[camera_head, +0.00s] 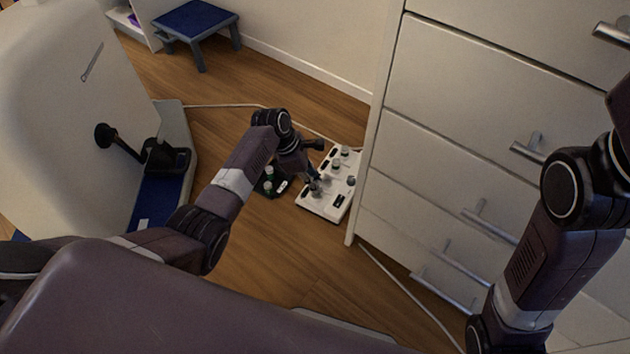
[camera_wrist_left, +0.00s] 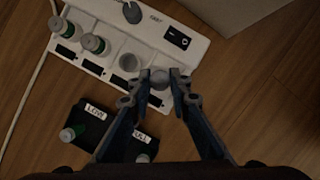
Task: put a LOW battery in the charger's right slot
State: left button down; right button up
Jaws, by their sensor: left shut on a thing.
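The white charger (camera_head: 312,204) lies on the floor beside the drawers; it also shows in the left wrist view (camera_wrist_left: 194,50). Two green-and-grey batteries (camera_wrist_left: 66,28) (camera_wrist_left: 95,44) stand in its left slots, and a round slot (camera_wrist_left: 129,62) to their right is empty. My left gripper (camera_wrist_left: 160,80) is shut on a battery (camera_wrist_left: 160,76) over the charger's rightmost slot. I see mainly its grey top; I cannot tell how deep it sits. A dark tray (camera_wrist_left: 91,128) has compartments labelled LOW and FULL; a green battery (camera_wrist_left: 70,133) is on the LOW side, another (camera_wrist_left: 143,157) on the FULL side.
White drawers (camera_head: 450,130) rise just right of the charger. A pale cable (camera_head: 225,106) runs across the wood floor. A dark switch (camera_wrist_left: 178,37) and a dark knob-like part (camera_wrist_left: 131,12) are on the charger. A blue step stool (camera_head: 196,20) stands at the back.

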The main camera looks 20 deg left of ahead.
pick_arm(q)
jog(key=shift+f, duration=1.55)
jog(key=c, duration=1.7)
grip_release()
jog(key=v, duration=1.2)
jog(key=shift+s, duration=0.1)
